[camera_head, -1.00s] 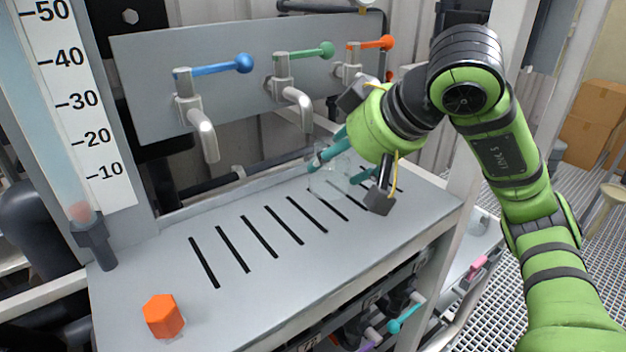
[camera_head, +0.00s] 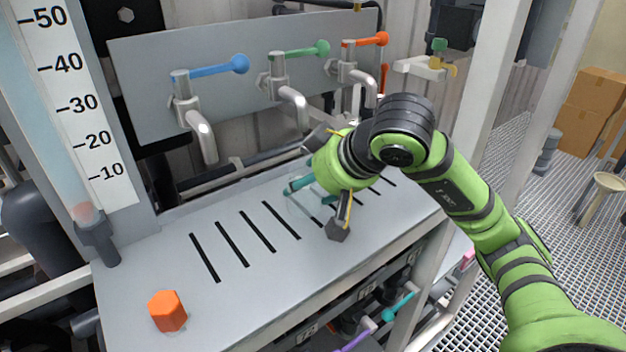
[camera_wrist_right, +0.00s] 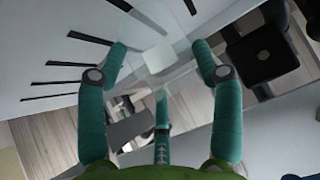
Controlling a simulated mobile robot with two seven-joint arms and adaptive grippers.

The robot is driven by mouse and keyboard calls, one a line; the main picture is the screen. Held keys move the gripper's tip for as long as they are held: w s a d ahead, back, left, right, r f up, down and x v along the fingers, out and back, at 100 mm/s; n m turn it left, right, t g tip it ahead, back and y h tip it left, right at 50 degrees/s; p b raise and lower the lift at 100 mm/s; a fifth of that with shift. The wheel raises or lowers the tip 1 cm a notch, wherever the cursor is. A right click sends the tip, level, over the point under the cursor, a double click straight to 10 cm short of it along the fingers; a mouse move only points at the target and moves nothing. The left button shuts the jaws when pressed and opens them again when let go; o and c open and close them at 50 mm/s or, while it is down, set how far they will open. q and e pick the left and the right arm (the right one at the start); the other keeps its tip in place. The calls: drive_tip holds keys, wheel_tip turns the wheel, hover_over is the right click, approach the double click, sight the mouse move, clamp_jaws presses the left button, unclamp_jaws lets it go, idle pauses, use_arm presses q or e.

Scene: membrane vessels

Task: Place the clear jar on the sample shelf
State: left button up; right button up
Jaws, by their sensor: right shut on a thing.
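My right gripper (camera_head: 308,190), with teal fingers, is shut on the clear jar (camera_head: 306,207) above the slotted grey top (camera_head: 180,250). The jar is nearly see-through, and my wrist hides part of it. In the right wrist view, the fingers of the right gripper (camera_wrist_right: 160,55) stand on either side of the faint jar (camera_wrist_right: 158,62), with black slots to the left. I cannot tell whether the jar touches the grey top. No surface is clearly marked as the sample shelf. My left gripper is not in view.
An orange hexagonal piece (camera_head: 167,311) sits at the front left of the grey top. Taps with blue (camera_head: 240,64), green (camera_head: 321,47) and orange (camera_head: 381,39) handles overhang the back. A pale post (camera_head: 425,265) stands at the right. The left half of the top is mostly clear.

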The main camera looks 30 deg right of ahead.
drive_tip(key=shift+f, duration=0.2)
drive_tip(key=o, duration=1.2)
drive_tip(key=shift+o, duration=0.2)
drive_tip(key=shift+r, duration=0.15)
drive_tip(key=shift+s+r, duration=0.1)
drive_tip(key=shift+r, duration=0.15)
drive_tip(key=b+v, duration=0.1)
drive_tip(key=v, duration=1)
drive_tip(key=shift+s+d+r, duration=0.15)
drive_tip(key=shift+s+r, duration=0.05)
drive_tip(key=shift+s, duration=0.05)
